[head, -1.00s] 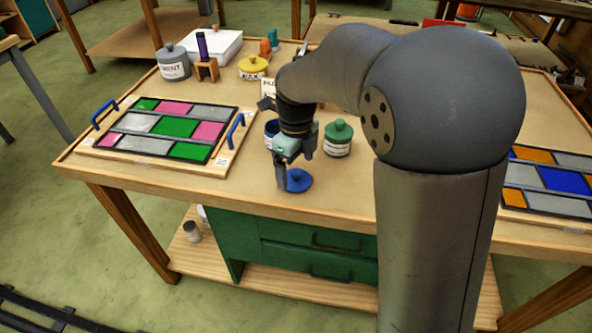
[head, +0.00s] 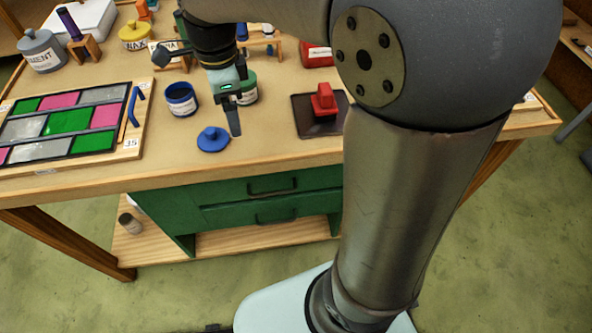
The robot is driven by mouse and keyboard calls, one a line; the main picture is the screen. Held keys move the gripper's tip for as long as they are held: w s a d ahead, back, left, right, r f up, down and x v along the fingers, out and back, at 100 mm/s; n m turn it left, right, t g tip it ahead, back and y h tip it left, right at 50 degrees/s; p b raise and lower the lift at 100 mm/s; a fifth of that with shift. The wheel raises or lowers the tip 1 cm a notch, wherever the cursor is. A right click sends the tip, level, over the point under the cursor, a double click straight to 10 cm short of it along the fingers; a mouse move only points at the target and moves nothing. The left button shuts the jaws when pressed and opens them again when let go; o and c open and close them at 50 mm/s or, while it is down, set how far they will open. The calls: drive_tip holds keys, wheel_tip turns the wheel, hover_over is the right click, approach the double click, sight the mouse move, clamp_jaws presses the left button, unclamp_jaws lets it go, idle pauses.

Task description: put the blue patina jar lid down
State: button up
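The blue patina jar lid (head: 213,141) lies flat, knob up, on the bench top near its front edge. The blue patina jar (head: 181,101) stands uncovered behind it and to the left, its label facing front. My gripper (head: 236,130) points down just right of the lid, looking apart from it, with nothing seen in it. Its fingers overlap in this view, so I cannot tell how far they are spread. A green jar (head: 246,90) is partly hidden behind my gripper.
The leaded panel (head: 62,123) with its blue-handled board fills the left of the bench. A dark tray (head: 305,125) with a red block-like tool (head: 324,100) lies to the right. Cement (head: 42,52) and yellow wax (head: 135,36) jars stand at the back left. Bare bench surrounds the lid.

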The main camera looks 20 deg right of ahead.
drive_tip(key=s+d+f+n, duration=0.4)
drive_tip(key=s+n, duration=0.4)
drive_tip(key=n, duration=0.1)
drive_tip(key=s+d+f+n, duration=0.3)
drive_tip(key=s+d+n, duration=0.1)
drive_tip(key=s+n, duration=0.5)
drive_tip(key=shift+d+f+n, duration=0.2)
drive_tip(key=shift+f+n, duration=0.1)
drive_tip(key=shift+f, duration=0.05)
drive_tip(key=shift+a+r+p, duration=0.2)
drive_tip(key=shift+r+p, duration=0.95)
drive_tip(key=shift+r, duration=0.1)
drive_tip(key=shift+a+r+p, duration=0.15)
drive_tip(key=shift+r+p, duration=0.95)
drive_tip(key=shift+r, duration=0.15)
